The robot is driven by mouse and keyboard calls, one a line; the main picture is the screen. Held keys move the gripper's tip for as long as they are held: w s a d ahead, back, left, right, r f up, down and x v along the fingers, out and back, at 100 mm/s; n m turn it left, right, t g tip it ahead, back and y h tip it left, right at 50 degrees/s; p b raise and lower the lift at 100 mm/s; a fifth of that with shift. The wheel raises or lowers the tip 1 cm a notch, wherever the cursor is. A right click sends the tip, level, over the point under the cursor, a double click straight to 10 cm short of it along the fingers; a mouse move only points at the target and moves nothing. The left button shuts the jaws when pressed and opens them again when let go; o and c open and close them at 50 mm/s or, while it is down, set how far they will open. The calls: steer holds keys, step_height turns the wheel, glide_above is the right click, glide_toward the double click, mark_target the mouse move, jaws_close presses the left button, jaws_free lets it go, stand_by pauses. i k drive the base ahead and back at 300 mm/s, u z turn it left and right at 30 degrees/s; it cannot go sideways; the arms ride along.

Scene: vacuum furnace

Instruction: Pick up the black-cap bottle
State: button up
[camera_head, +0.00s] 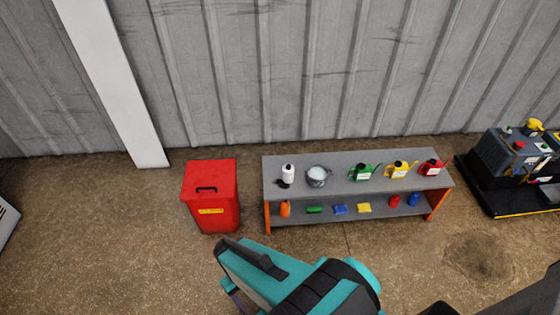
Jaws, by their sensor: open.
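A white bottle (289,172) stands upright at the left end of the grey shelf top. A small dark part shows low at its left side; I cannot tell whether this is its cap or something beside it. No other bottle with a clear black cap shows. Part of my teal and black arm reaches in from the bottom edge, in front of the shelf and apart from it. I cannot make out any gripper fingers.
The shelf (350,187) also bears a metal pot (318,177) just right of the bottle, then green (361,173), yellow (400,170) and red (431,168) cans. Small items lie on its lower board. A red bin (212,215) stands left, a machine (515,160) right. A wall is behind.

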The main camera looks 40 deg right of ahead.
mark_target(288, 169)
steer(key=z, duration=4.55)
steer(key=i, duration=0.1)
steer(key=u, duration=3.35)
